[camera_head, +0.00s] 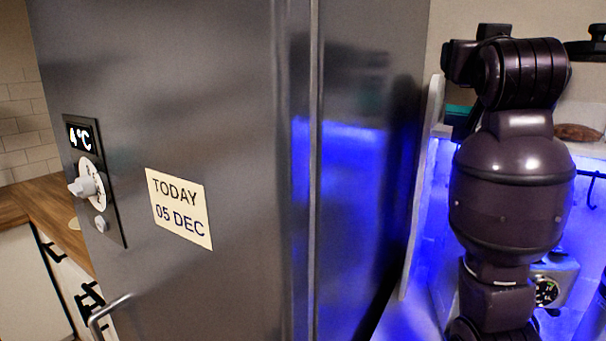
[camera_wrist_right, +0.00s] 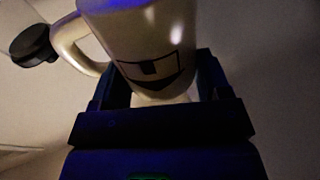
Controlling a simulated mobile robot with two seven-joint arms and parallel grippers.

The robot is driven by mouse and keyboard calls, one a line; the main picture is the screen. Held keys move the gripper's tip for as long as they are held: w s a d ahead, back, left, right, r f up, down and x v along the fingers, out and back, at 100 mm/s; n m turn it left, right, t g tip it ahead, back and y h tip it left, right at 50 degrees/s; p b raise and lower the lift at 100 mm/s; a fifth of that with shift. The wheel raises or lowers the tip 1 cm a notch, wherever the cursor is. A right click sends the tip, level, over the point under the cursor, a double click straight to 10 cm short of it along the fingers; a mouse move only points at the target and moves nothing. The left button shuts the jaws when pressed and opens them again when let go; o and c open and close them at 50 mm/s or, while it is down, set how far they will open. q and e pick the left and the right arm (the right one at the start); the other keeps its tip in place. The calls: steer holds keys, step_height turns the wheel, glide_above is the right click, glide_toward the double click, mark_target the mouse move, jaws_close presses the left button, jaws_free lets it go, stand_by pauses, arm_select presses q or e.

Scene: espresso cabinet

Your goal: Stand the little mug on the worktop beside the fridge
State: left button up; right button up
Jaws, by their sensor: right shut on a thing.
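The little mug (camera_wrist_right: 150,45) is pale, with a dark-outlined patch on its side and its handle to the left in the right wrist view. My right gripper (camera_wrist_right: 160,82) is shut on it, one finger on each side of its lower part. The mug's top is cut off by the picture edge. The grey fridge (camera_head: 240,130) fills the middle of the head view. A wooden worktop (camera_head: 50,208) shows to the left of the fridge. The mug and right gripper cannot be made out in the head view, and my left gripper is in neither view.
The fridge front carries a temperature panel with a knob (camera_head: 82,186), a date note (camera_head: 180,208) and a handle (camera_head: 108,310). A blue-lit niche with a gauged machine (camera_head: 560,285) lies at right, partly behind my arm. The visible worktop strip looks mostly clear.

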steer(key=a+f+n+y, duration=0.2)
steer(key=a+f+y, duration=0.15)
steer(key=f, duration=0.95)
steer(key=s+f, duration=0.3)
steer(key=f, duration=0.8)
steer(key=s+a+f, duration=0.1)
steer(key=s+f, duration=0.3)
steer(key=f, duration=0.8)
steer(key=s+f, duration=0.3)
steer(key=f, duration=0.9)
steer(key=shift+s+a+n+t+y, duration=0.2)
steer(key=shift+a+n+t+y, duration=0.1)
steer(key=shift+y, duration=0.15)
